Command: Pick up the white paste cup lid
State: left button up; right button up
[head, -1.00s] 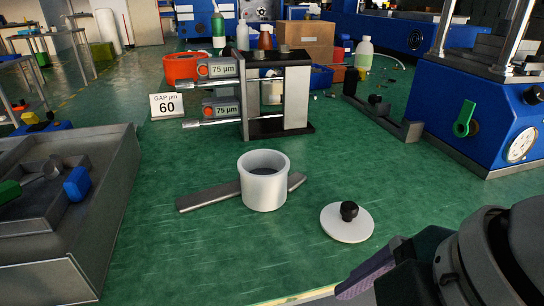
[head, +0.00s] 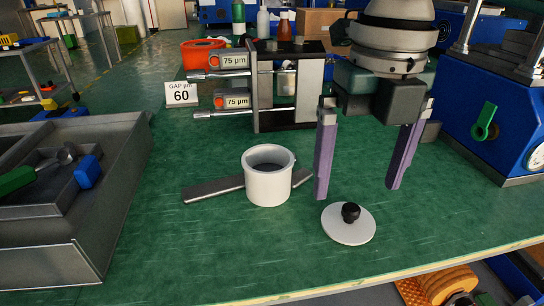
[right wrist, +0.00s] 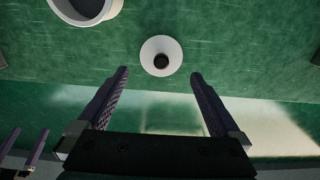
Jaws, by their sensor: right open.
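The white paste cup lid (head: 338,230) lies flat on the green bench with its black knob up, right of and nearer than the white cup (head: 268,188). In the right wrist view the lid (right wrist: 150,48) shows just beyond the fingertips, centred between them. My right gripper (head: 357,193) is open and empty, its purple fingers pointing down. In the head view its fingertips appear above and behind the lid, not touching it. In the right wrist view its fingers (right wrist: 160,73) are wide apart. Two small purple fingers of my left gripper (right wrist: 25,148) show apart at the lower left.
A flat metal bar (head: 215,188) lies by the cup. A gauge stand (head: 290,115) with dials stands behind. A grey tray (head: 110,190) holds tools at left. A blue press (head: 500,110) stands at right. The bench front edge (head: 400,270) is near the lid.

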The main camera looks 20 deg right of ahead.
aim_at(352, 207)
notch_tip(352, 207, down, 6)
jog(key=shift+w+d+b, duration=0.1)
jog(key=shift+d+b, duration=0.05)
jog(key=shift+b, duration=0.8)
jog(key=c, duration=1.1)
jog(key=shift+r, duration=0.1)
